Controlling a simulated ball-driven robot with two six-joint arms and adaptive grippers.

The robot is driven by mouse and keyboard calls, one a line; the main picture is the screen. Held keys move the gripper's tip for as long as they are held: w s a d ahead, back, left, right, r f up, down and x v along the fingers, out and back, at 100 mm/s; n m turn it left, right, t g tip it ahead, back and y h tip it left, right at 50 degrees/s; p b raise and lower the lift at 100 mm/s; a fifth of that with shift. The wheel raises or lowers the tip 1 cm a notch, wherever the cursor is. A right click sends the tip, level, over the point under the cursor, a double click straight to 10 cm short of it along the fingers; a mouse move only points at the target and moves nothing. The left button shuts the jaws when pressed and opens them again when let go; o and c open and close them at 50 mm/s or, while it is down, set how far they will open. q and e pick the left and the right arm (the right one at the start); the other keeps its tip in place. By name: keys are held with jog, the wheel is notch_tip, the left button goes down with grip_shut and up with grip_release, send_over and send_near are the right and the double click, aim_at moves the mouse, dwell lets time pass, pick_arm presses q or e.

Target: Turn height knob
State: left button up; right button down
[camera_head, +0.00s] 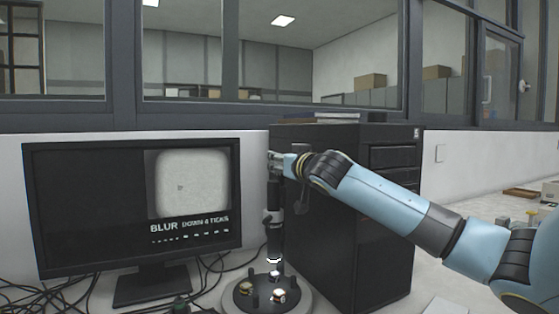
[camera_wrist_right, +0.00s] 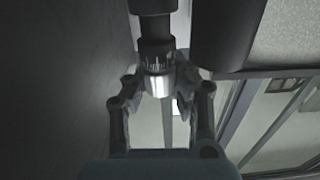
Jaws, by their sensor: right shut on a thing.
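The height knob (camera_wrist_right: 157,68) shows in the right wrist view as a ribbed, partly shiny metal cylinder below a dark shaft. My right gripper (camera_wrist_right: 161,88) is shut on it, one finger on each side. In the head view my right gripper (camera_head: 283,161) is at the upper part of the dark upright instrument (camera_head: 274,197), and the knob cannot be made out there. The monitor (camera_head: 85,200) shows a pale grainy square and the text "BLUR", "DOWN 4 TICKS". My left gripper is not in view.
A black cabinet (camera_head: 345,235) stands right behind the instrument and my right arm. A round dark stage (camera_head: 262,301) with several small samples is below the instrument. Cables (camera_head: 55,297) lie at the lower left. A brown tray (camera_head: 521,193) is at the far right.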

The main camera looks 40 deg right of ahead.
jog(key=shift+f, duration=0.25)
jog(key=c, duration=1)
grip_release()
jog(key=shift+r, duration=0.2)
jog(key=shift+c, duration=0.2)
jog(key=shift+s, duration=0.1)
jog(key=v, duration=1.2)
